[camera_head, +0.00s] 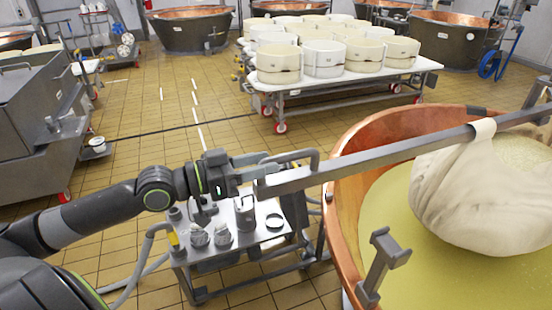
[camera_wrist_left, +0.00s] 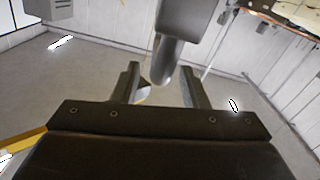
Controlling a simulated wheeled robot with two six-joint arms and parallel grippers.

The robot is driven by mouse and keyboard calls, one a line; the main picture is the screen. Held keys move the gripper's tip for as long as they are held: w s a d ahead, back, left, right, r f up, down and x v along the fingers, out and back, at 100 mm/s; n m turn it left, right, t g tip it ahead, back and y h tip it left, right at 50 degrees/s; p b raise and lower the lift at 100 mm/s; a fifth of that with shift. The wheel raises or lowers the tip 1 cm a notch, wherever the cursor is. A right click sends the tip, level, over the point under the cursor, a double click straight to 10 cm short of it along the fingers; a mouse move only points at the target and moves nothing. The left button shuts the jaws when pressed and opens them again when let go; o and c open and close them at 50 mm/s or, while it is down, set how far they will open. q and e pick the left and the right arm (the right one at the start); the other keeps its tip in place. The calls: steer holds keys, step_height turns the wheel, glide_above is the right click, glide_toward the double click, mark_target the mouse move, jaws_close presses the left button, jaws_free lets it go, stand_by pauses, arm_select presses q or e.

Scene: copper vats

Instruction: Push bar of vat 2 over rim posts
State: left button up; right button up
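The grey bar (camera_head: 390,155) of the copper vat (camera_head: 345,200) runs slantwise over the vat, its near end past the left rim. A white cloth bundle (camera_head: 470,200) hangs from it into the yellow-green liquid. A forked rim post (camera_head: 383,262) stands at the near rim, below and apart from the bar; another post (camera_head: 540,92) shows at the far right. My left gripper (camera_head: 268,163) is at the bar's looped handle (camera_head: 303,156). In the left wrist view my left gripper (camera_wrist_left: 160,85) has its fingers apart, with the handle (camera_wrist_left: 163,65) between them and gaps beside it. My right gripper is out of view.
A small cart (camera_head: 225,252) with cups and tools stands under my left arm, beside the vat. A table (camera_head: 345,82) with several white cheese moulds stands behind. Grey machinery (camera_head: 40,110) is at the left. Tiled floor (camera_head: 150,150) between them is clear.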

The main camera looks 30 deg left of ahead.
arm_select(q)
steer(key=shift+x, duration=1.75)
steer(key=shift+d, duration=0.1)
jaws_close()
